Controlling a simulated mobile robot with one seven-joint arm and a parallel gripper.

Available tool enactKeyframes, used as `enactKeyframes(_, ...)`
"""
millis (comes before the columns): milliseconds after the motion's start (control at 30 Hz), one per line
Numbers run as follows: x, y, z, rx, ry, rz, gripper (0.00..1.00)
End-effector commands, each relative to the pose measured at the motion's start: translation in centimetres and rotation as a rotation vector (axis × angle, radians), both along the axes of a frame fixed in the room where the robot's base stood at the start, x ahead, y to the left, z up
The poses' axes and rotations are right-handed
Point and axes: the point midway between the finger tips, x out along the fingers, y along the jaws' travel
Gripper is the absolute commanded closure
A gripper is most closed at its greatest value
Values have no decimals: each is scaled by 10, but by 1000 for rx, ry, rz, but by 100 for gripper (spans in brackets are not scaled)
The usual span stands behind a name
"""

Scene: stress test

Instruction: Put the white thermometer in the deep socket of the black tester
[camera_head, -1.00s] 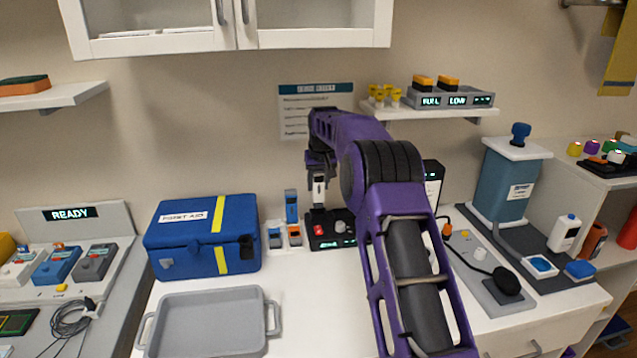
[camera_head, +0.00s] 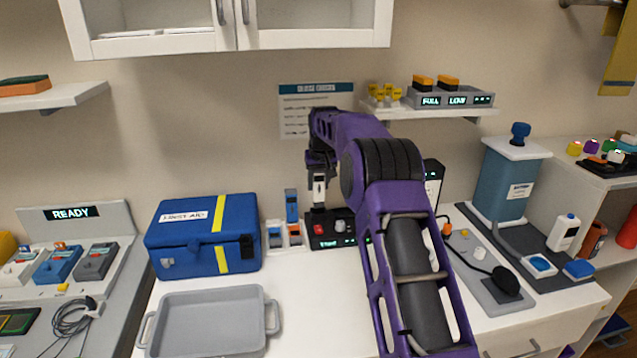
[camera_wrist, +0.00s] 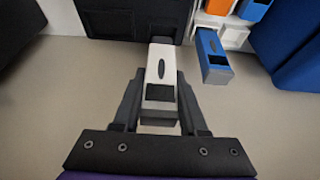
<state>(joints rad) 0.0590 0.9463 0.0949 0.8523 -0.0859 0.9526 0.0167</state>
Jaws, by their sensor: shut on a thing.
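The white thermometer (camera_head: 319,188) is held upright, its lower end right over the back of the black tester (camera_head: 345,226). My gripper (camera_head: 319,166) is shut on its upper part. In the wrist view the thermometer (camera_wrist: 160,66) lies between the fingers of my gripper (camera_wrist: 158,112), with its far end close to the dark tester (camera_wrist: 120,18). The tester has a red button, a grey knob and lit green displays. I cannot tell whether the thermometer's tip is inside a socket or only above it; the sockets are hidden.
A blue thermometer (camera_head: 291,206) stands in a white rack left of the tester and also shows in the wrist view (camera_wrist: 212,56). A blue first aid box (camera_head: 205,235) and a grey tray (camera_head: 208,318) are further left. A wall shelf (camera_head: 430,110) is above right.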

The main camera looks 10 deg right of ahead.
Motion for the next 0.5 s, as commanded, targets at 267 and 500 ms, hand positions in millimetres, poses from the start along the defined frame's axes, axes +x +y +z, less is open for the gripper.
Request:
enactKeyframes(267, 0, 0, 0, 0, 0, 0, 100)
enactKeyframes(500, 0, 0, -4, 0, 0, 0, 100)
